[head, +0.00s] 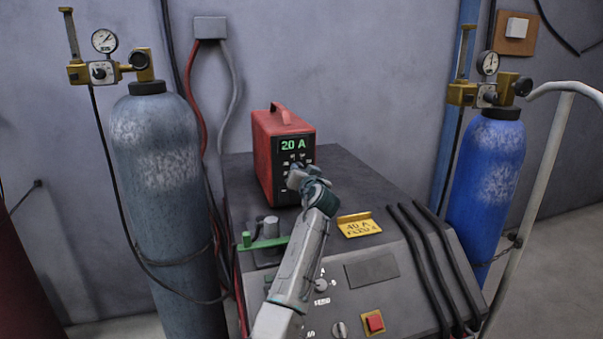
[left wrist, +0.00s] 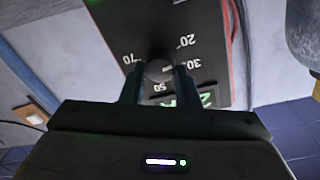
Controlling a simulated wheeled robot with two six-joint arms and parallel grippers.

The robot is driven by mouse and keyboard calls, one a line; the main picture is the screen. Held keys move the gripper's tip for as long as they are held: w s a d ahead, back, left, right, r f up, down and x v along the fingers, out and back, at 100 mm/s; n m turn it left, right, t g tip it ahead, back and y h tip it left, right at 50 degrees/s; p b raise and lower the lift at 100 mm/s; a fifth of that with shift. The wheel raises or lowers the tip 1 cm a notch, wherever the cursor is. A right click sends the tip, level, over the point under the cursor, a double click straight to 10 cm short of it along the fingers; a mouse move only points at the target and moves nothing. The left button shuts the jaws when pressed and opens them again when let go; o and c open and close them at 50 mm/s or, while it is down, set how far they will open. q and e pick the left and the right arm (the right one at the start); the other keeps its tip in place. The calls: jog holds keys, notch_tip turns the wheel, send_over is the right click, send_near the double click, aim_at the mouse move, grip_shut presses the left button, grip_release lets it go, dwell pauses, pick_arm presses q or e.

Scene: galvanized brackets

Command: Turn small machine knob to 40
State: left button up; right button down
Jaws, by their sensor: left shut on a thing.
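The small red machine (head: 264,155) stands on top of a larger dark machine, and its green display (head: 293,144) reads 20 A. My left gripper (head: 301,174) is at its front panel and hides the knob in the head view. In the left wrist view the dark round knob (left wrist: 159,71) sits between the two fingers of my left gripper (left wrist: 159,82), which is shut on it. My right gripper is not in view.
A green-handled lever (head: 268,243) is left of my arm. A grey cylinder (head: 165,190) and blue cylinder (head: 487,165) flank the machine.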

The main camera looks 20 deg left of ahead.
pick_arm(q)
jog(key=shift+w+d+m+g+y+p, duration=0.1)
jog(key=shift+m+g+y+p, duration=0.2)
jog(key=shift+m+p, duration=2.2)
jog(key=shift+d+m+g+y+p, duration=0.1)
jog(key=shift+m+g+p, duration=0.3)
jog(key=shift+m, duration=4.2)
jog(key=shift+f, duration=0.1)
jog(key=o, duration=1)
